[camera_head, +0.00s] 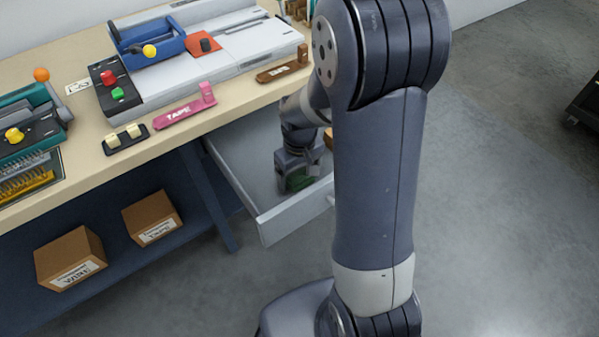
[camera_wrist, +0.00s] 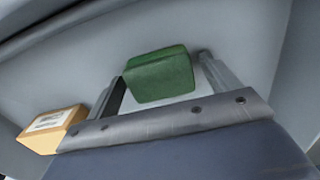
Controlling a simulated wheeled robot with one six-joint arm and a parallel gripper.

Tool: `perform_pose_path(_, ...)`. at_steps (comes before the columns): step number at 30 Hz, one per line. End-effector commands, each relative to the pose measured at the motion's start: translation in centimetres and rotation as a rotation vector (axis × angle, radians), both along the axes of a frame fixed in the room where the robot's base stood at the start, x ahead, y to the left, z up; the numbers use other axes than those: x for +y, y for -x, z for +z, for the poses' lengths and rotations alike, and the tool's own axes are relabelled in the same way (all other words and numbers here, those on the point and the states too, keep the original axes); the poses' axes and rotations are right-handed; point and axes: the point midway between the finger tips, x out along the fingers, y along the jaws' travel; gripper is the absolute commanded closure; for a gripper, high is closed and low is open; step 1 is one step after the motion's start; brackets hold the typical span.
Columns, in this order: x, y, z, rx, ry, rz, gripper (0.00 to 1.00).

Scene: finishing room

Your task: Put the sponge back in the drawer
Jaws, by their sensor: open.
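The sponge (camera_wrist: 160,76) is a green block in the drawer (camera_head: 240,178), which is pulled out under the bench. In the head view the sponge (camera_head: 297,181) shows as a dark green patch under my gripper (camera_head: 296,178). In the wrist view my gripper (camera_wrist: 160,85) is open, with one finger on each side of the sponge. A gap shows between the sponge and the right finger; the left finger is close to its edge. I cannot tell whether the sponge touches the drawer floor.
A tan labelled box (camera_wrist: 52,130) lies in the drawer left of my gripper. The drawer's front panel (camera_head: 296,210) and side walls surround my gripper. The bench top (camera_head: 80,150) above holds machines and a pink tape dispenser (camera_head: 186,108). Cardboard boxes (camera_head: 70,258) stand on the lower shelf.

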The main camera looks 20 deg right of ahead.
Motion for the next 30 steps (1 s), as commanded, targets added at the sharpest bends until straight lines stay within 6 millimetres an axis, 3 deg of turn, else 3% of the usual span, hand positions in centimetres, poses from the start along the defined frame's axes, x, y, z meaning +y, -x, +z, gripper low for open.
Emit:
perform_pose_path(7, 0.0, -0.1, 1.7, -0.003, 0.0, 0.0, 0.16)
perform_pose_path(21, 0.0, -0.1, 10.9, -0.004, 0.0, 0.0, 0.16)
perform_pose_path(30, 0.0, 0.0, 12.4, 0.001, 0.0, 0.0, 0.16)
